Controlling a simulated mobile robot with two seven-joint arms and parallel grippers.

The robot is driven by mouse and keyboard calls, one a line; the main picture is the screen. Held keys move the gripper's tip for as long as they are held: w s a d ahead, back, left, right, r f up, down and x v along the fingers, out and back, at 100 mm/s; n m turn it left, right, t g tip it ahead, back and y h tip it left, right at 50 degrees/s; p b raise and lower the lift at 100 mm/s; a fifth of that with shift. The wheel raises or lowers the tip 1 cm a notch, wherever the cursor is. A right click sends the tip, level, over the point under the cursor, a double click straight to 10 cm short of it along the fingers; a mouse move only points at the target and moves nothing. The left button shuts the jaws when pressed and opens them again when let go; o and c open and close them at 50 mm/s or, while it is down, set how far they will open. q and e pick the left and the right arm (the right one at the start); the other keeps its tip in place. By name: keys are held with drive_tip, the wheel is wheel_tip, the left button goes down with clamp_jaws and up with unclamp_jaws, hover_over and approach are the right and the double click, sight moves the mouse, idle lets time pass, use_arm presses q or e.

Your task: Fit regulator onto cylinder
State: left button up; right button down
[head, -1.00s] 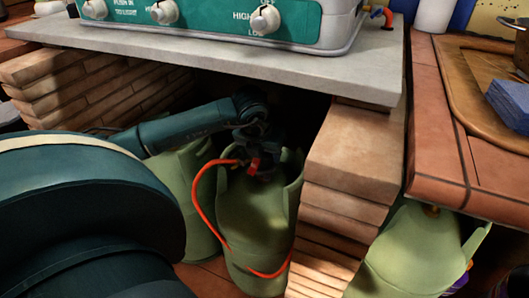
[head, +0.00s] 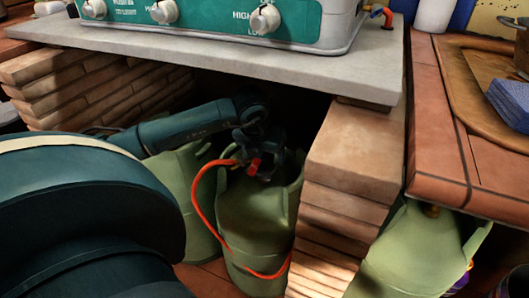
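The green gas cylinder (head: 254,215) stands upright under the grey counter slab, between brick supports. The regulator (head: 253,166) shows as a small red piece with an orange-red hose (head: 194,190) at the cylinder's top, inside its collar. The hose loops down the cylinder's left side and across its lower front. My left gripper (head: 263,165) is at the cylinder's top, right at the regulator. Its fingers are dark and shadowed, so I cannot tell whether they grip the regulator. Whether the regulator is seated on the valve is also hidden. My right gripper is not in view.
A second green cylinder (head: 185,180) stands just left, partly behind my arm. A third (head: 420,255) is at the lower right, beyond the brick pillar (head: 350,160). The counter slab (head: 220,62) hangs low above my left arm, with the teal appliance (head: 210,18) on it.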

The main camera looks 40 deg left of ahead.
use_arm(q)
drive_tip(key=shift+o, duration=0.2)
drive_tip(key=shift+f, duration=0.1)
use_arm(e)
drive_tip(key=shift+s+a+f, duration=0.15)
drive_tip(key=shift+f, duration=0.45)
use_arm(q)
drive_tip(key=shift+r, duration=0.35)
drive_tip(key=p+v, duration=0.2)
drive_tip(key=v, duration=0.3)
drive_tip(key=s+d, duration=0.4)
drive_tip(key=s, duration=0.7)
drive_tip(key=shift+s+d+f+p, duration=0.15)
drive_tip(key=shift+f+p, duration=0.1)
drive_tip(key=shift+p, duration=0.05)
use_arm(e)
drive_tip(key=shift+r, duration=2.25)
use_arm(q)
drive_tip(key=shift+s, duration=0.1)
